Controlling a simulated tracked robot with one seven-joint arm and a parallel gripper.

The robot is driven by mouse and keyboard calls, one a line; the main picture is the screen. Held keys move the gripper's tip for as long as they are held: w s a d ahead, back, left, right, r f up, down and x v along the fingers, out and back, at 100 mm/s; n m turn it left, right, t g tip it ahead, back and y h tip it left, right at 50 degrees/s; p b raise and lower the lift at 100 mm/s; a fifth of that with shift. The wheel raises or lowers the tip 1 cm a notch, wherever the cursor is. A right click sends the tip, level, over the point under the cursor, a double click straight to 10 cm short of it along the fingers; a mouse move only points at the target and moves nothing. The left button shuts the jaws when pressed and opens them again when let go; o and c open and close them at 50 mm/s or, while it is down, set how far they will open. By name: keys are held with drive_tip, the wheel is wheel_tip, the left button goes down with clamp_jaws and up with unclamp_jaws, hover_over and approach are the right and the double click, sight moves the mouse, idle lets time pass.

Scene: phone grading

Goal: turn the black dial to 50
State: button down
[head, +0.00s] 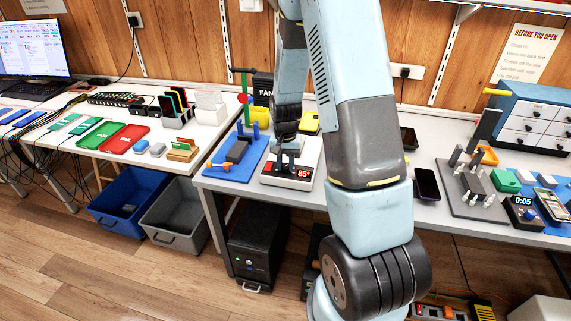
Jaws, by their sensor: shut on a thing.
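My gripper (283,168) reaches down from above to the plate's front, left of the display. It is shut on the black dial there. The jaws and the arm cover most of the dial, so its pointer and marks cannot be made out.
A blue mat (216,167) with a clamp tool lies left of the plate. A dark phone (427,184) lies to the right. A timer (522,212) reading 0:05 and a metal fixture (462,205) stand farther right. Bins (132,200) stand on the floor at left.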

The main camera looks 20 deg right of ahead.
drive_tip(key=n, duration=0.7)
drive_tip(key=shift+w, duration=0.15)
drive_tip(key=n, duration=0.8)
drive_tip(key=shift+n, duration=0.3)
drive_tip(key=n, duration=0.5)
drive_tip(key=shift+n, duration=2.4)
drive_tip(key=c, duration=0.8)
unclamp_jaws()
drive_tip(key=shift+c, duration=0.2)
